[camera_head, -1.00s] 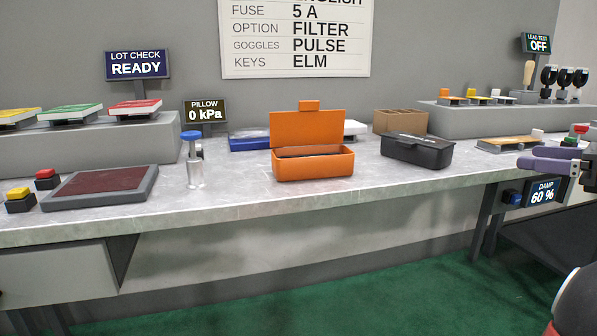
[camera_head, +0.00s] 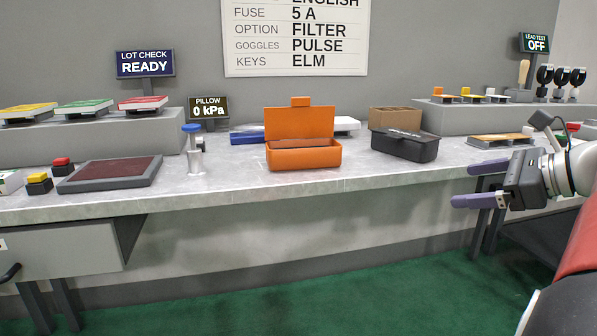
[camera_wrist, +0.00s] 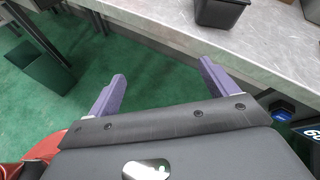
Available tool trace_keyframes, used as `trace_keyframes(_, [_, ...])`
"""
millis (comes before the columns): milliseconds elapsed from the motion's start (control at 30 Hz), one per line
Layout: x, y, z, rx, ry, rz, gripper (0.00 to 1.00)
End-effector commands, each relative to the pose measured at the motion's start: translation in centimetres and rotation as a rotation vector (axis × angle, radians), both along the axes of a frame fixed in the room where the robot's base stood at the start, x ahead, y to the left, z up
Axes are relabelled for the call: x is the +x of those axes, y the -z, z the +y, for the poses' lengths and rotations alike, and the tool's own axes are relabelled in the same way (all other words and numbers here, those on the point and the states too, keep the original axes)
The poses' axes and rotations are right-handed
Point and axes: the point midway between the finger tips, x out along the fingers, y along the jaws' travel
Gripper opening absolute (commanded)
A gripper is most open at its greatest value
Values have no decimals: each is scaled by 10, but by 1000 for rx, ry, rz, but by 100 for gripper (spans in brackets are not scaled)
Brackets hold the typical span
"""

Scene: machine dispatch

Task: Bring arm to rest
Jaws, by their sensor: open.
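My gripper (camera_head: 480,185) is at the right of the head view, in front of the workbench's front edge. Its two purple fingers are spread apart and point left, with nothing between them. In the wrist view my gripper (camera_wrist: 160,92) is open and empty over the green floor. The right finger is close to the bench edge in that picture; I cannot tell the exact gap.
The grey workbench (camera_head: 330,187) spans the view. An open orange box (camera_head: 303,156), a black bin (camera_head: 404,146), a pump-like post with a blue top (camera_head: 194,150) and a dark red pad (camera_head: 110,174) stand on it. Green floor (camera_head: 330,290) in front is clear.

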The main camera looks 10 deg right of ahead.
Motion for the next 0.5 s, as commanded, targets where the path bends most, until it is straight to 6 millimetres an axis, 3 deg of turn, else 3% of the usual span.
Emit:
trace_keyframes(133, [3,32,67,-231,-155,27,85])
trace_keyframes(233, [-10,67,124,-480,-337,31,85])
trace_keyframes(300, [-28,97,162,-697,-511,13,85])
trace_keyframes(400, [-61,139,202,-1016,-786,-47,85])
trace_keyframes(500, [-94,174,224,-1316,-1066,-143,85])
